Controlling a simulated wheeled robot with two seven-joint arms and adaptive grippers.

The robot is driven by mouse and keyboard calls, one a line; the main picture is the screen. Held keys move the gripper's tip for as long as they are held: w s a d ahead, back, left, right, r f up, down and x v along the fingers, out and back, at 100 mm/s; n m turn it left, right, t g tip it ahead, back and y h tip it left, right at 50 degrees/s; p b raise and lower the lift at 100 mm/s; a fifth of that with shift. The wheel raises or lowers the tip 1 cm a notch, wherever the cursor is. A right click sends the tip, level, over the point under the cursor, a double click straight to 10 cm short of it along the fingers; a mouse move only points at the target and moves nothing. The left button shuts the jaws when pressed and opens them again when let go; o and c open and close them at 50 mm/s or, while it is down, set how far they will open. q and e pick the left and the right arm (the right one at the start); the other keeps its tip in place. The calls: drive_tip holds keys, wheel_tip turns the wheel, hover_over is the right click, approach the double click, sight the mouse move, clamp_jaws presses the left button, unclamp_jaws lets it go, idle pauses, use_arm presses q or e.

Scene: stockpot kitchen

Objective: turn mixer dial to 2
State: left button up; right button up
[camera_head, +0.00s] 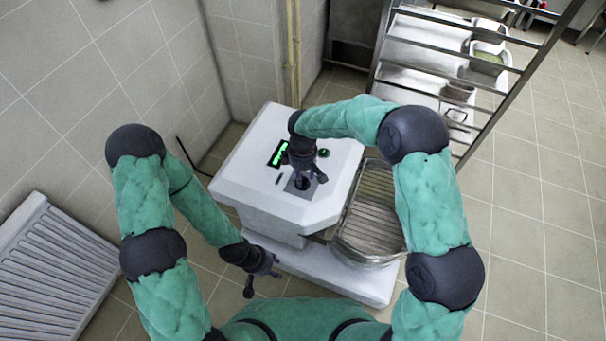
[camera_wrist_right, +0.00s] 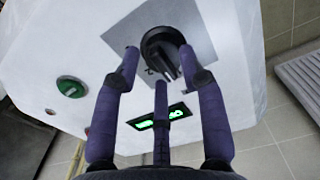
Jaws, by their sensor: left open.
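The mixer (camera_head: 255,190) is a large white machine in the middle of the head view. Its black dial (camera_wrist_right: 160,46) sits on a grey square plate in the right wrist view, with a raised grip bar. My right gripper (camera_head: 305,178) is over the plate in the head view and mostly hides the dial. In the wrist view its three fingers (camera_wrist_right: 159,65) are spread, with their tips close around the dial's lower side; contact cannot be told. My left gripper (camera_head: 262,276) is open and empty, low beside the mixer's front.
A green-lit display (camera_head: 278,153) and a green round knob (camera_wrist_right: 71,87) are on the same mixer face. A metal shelf rack (camera_head: 440,60) is behind right, and a ribbed white radiator (camera_head: 45,280) is at left.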

clamp_jaws()
drive_tip(key=shift+m, duration=0.4)
drive_tip(key=shift+m+p, duration=0.4)
drive_tip(key=shift+m, duration=0.5)
drive_tip(key=m, duration=0.2)
drive_tip(key=shift+s+d+m, duration=0.1)
drive_tip(key=shift+m, duration=0.2)
drive_tip(key=m, duration=0.3)
drive_tip(key=shift+m+p, duration=0.3)
drive_tip(key=shift+p, duration=0.05)
drive_tip(key=shift+s+m, duration=0.1)
drive_tip(key=shift+m, duration=1.4)
